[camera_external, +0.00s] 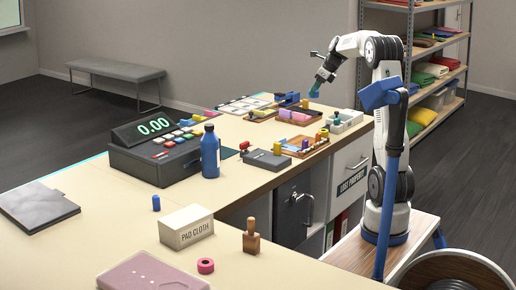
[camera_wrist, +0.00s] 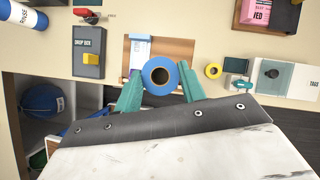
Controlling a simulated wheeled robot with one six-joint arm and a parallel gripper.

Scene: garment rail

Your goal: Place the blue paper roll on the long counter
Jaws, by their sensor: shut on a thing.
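The blue paper roll (camera_wrist: 160,75) is a ring with a dark core, seen end-on in the wrist view. My gripper (camera_wrist: 159,82) has its teal fingers on either side of the roll and is shut on it. In the external view the roll (camera_external: 314,94) hangs below my gripper (camera_external: 320,80), in the air over the far right part of the long counter (camera_external: 105,225). In the wrist view the roll covers part of a brown board with a pale paper (camera_wrist: 138,50).
Around the roll are a grey drop box (camera_wrist: 89,52), a yellow ring (camera_wrist: 214,71) and a clear-lidded tray (camera_wrist: 285,78). A cash register (camera_external: 165,145) and blue bottle (camera_external: 210,152) stand farther left. The counter's front left has bare room. A shelf rack (camera_external: 430,60) stands behind my arm.

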